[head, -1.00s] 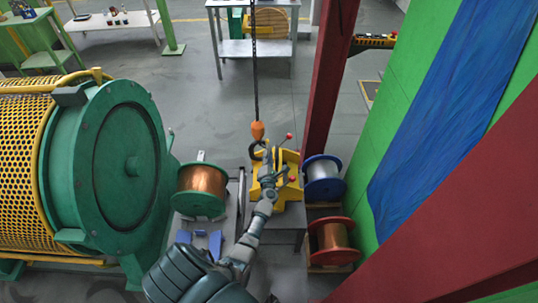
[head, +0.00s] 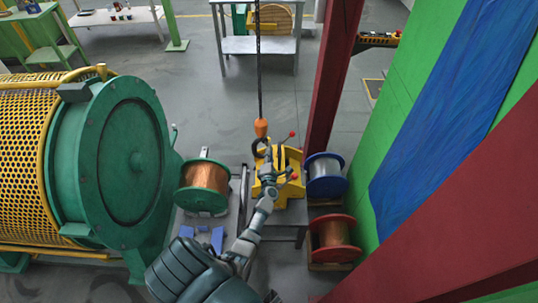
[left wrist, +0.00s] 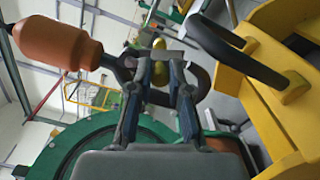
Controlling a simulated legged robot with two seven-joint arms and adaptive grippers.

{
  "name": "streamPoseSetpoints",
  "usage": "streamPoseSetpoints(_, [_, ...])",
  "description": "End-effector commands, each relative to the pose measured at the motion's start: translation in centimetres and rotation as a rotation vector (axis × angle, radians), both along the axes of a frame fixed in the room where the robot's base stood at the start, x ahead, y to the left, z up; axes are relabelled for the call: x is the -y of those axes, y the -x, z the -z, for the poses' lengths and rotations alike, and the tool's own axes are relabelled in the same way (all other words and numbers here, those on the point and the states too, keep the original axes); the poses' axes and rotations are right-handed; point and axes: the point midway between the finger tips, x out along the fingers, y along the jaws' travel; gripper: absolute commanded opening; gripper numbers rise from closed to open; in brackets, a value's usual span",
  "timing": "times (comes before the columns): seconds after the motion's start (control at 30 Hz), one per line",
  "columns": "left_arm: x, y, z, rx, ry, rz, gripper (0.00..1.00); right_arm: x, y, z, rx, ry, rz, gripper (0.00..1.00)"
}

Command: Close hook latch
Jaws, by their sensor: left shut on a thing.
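The crane hook (head: 262,150) hangs below an orange block (head: 261,128) on a chain in the head view. In the left wrist view the orange block (left wrist: 55,43) lies at upper left and the dark hook (left wrist: 203,82) curves behind my fingers. My left gripper (head: 269,172) is at the hook, and its fingers (left wrist: 168,66) fill the middle of the wrist view. They are shut on a thin grey part at the hook's mouth, which looks like the latch (left wrist: 150,53). The fingers partly hide it, so its exact angle is unclear. My right gripper is out of view.
A yellow fixture (head: 291,160) with a dark curved handle (left wrist: 235,55) stands right beside the hook. A copper spool (head: 204,186), a blue-rimmed spool (head: 325,175) and a red-rimmed spool (head: 334,239) flank it. The green strander drum (head: 120,155) is at left.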

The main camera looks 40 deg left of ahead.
Motion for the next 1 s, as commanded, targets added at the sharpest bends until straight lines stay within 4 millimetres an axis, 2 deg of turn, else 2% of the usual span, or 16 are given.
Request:
streamPoseSetpoints(0.03, [0.1, 0.0, 0.1, -0.002, 0.002, 0.003, 0.0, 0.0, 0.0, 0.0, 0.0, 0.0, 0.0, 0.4])
streamPoseSetpoints(0.07, [0.1, 0.0, 0.1, -0.002, 0.002, 0.003, 0.23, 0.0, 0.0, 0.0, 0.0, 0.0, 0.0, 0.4])
streamPoseSetpoints(0.13, [0.1, 0.0, 0.1, -0.003, 0.002, 0.002, 0.4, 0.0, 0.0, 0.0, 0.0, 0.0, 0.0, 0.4])
streamPoseSetpoints(0.17, [0.1, 0.0, 0.1, -0.003, 0.002, 0.002, 0.43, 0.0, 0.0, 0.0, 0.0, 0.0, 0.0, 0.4])
streamPoseSetpoints(0.43, [0.1, 0.1, 0.0, -0.001, 0.002, 0.001, 0.43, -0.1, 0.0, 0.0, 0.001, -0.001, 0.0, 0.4])
streamPoseSetpoints(0.57, [0.7, 0.7, 0.1, -0.001, 0.003, 0.002, 0.43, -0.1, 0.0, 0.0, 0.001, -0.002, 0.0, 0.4])
streamPoseSetpoints(1.0, [6.3, 7.5, 0.3, -0.004, 0.002, 0.001, 0.43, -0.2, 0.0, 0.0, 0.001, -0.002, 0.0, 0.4])
